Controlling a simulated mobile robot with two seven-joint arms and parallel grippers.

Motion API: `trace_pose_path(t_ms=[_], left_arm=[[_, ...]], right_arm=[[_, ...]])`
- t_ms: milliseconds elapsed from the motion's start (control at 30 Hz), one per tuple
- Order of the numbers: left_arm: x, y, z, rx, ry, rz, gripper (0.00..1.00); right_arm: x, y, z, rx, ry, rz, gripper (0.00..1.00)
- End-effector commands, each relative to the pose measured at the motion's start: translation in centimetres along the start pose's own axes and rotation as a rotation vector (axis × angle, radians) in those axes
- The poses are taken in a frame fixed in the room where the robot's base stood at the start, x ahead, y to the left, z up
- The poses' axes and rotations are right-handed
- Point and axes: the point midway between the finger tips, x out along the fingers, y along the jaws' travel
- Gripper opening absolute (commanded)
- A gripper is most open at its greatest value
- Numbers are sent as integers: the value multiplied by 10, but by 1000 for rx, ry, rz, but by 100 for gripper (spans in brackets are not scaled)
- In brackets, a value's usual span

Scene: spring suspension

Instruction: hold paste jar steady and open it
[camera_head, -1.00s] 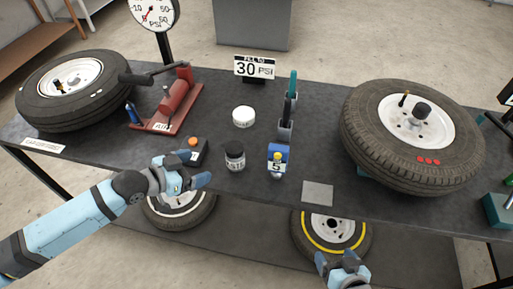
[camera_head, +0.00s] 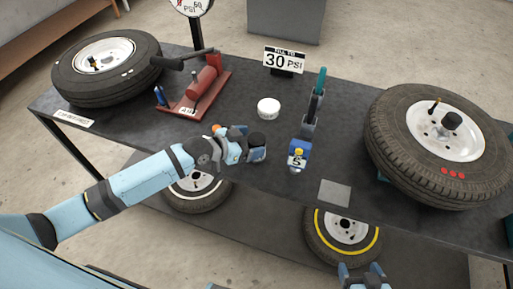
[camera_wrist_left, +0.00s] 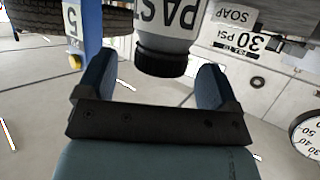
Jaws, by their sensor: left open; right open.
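The paste jar has a black lid (camera_head: 257,139) that shows just past my left gripper (camera_head: 255,152) in the head view. The gripper hides most of its body there. In the left wrist view the jar's white body (camera_wrist_left: 168,20) with "PAST" lettering and its dark lid (camera_wrist_left: 160,62) appear upside down, between the spread fingers. The left gripper (camera_wrist_left: 153,80) is open around the jar, with a gap visible on both sides. My right gripper (camera_head: 362,272) is open and empty, low in front of the bench's front edge.
A white tub (camera_head: 268,108) stands behind the jar. A blue holder marked 5 (camera_head: 299,157) stands close to its right. A red tool (camera_head: 205,88) and a tyre (camera_head: 105,68) are at left, another tyre (camera_head: 440,145) at right. A grey square (camera_head: 335,193) lies near the front edge.

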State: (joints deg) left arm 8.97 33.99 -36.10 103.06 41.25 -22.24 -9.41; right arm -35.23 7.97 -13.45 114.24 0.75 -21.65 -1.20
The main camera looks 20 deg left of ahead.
Motion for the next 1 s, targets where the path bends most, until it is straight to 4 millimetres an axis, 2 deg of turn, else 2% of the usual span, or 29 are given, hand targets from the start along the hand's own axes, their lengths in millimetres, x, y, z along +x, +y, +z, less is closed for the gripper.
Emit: trace_pose_path(t_ms=[100, 200, 467, 700, 1000], left_arm=[[18, -1, 0, -1, 0, 0, 86], [26, -1, 0, 0, 1, 0, 86], [28, -1, 1, 0, 0, 0, 86], [28, -1, 1, 0, 0, 0, 31], [28, -1, -1, 1, 1, 0, 29]], right_arm=[[-2, 0, -3, 1, 0, 0, 80], [-2, 0, -3, 1, 0, 0, 80], [-2, 0, -3, 1, 0, 0, 80], [-2, 0, -3, 1, 0, 0, 80], [-2, 0, -3, 0, 1, 0, 80]])
